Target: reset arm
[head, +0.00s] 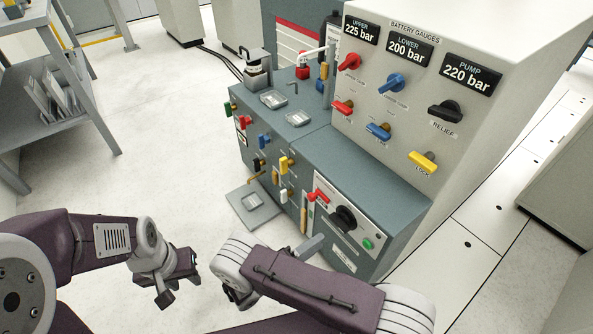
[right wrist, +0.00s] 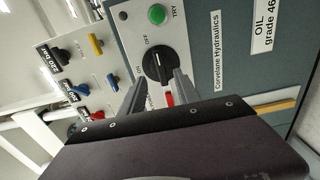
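My right gripper (head: 313,244) is low in front of the small control panel (head: 358,235) on the green-grey cabinet, largely hidden behind my own arm. In the right wrist view, its two fingers (right wrist: 159,90) stand apart with nothing held, pointing toward a black rotary knob (right wrist: 158,65); contact cannot be told. A red handle (right wrist: 169,98) shows between the fingers. The knob also shows in the head view (head: 343,218), between a red lever (head: 318,196) and a green button (head: 368,244). My left gripper (head: 180,287) is open and empty above the floor, left of the cabinet.
A tall gauge console (head: 400,130) stands behind, reading 225, 200 and 220 bar, with several coloured knobs. Coloured valve handles (head: 285,164) stick out of the cabinet's front. A grey plate (head: 250,205) lies on the floor. A shelf rack (head: 60,100) stands left; the floor between is clear.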

